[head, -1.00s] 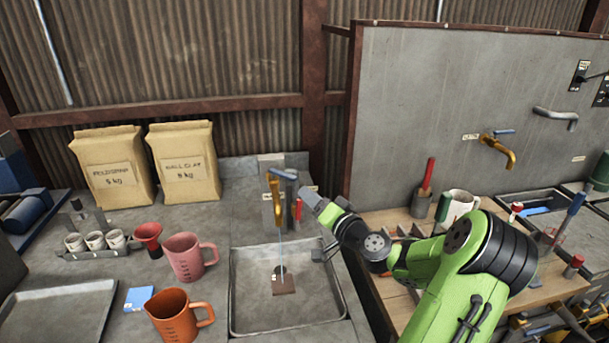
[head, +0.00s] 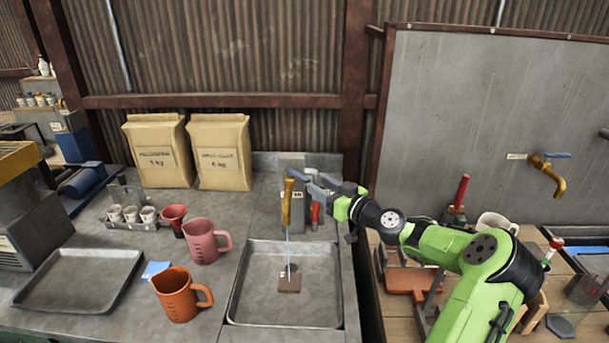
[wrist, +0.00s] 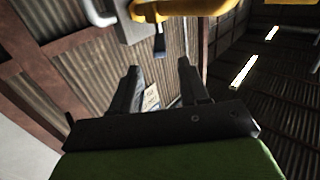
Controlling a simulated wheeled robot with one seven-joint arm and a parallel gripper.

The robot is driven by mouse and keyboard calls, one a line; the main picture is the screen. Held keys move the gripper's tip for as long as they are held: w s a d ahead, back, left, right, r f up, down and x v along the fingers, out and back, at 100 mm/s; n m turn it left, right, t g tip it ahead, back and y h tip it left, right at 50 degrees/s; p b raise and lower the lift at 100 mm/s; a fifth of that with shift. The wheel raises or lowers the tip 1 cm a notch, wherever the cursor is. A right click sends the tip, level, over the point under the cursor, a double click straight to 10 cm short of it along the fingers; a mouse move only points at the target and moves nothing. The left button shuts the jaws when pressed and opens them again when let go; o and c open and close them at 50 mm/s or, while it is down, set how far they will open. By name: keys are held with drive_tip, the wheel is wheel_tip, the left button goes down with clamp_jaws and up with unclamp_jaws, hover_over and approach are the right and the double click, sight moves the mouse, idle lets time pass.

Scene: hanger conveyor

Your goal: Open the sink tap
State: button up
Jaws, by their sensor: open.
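The sink tap (head: 287,203) is a brass spout on a grey block behind the metal sink (head: 335,290), with a blue-grey lever (head: 298,176) on top. A thin pale line like a water stream runs from the spout down into the sink. My gripper (head: 319,187) is just right of the lever, at about its height; whether they touch I cannot tell. In the wrist view my gripper (wrist: 158,74) is open, nothing visible between its fingers. The yellow tap body (wrist: 185,8) shows at the top edge, beyond the fingertips.
A brown square piece (head: 289,283) lies in the sink. A pink jug (head: 203,240) and an orange jug (head: 177,294) stand left of it. Another brass tap (head: 545,178) is on the right panel. A red-handled tool (head: 461,191) stands near my arm.

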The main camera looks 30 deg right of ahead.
sight(308, 180)
drive_tip(key=w, duration=0.5)
drive_tip(key=w+a, duration=0.1)
drive_tip(key=w, duration=0.1)
drive_tip(key=shift+w+a+p, duration=0.1)
drive_tip(key=shift+w+p, duration=0.25)
drive_tip(key=shift+p, duration=0.05)
clamp_jaws()
drive_tip(key=shift+a, duration=0.1)
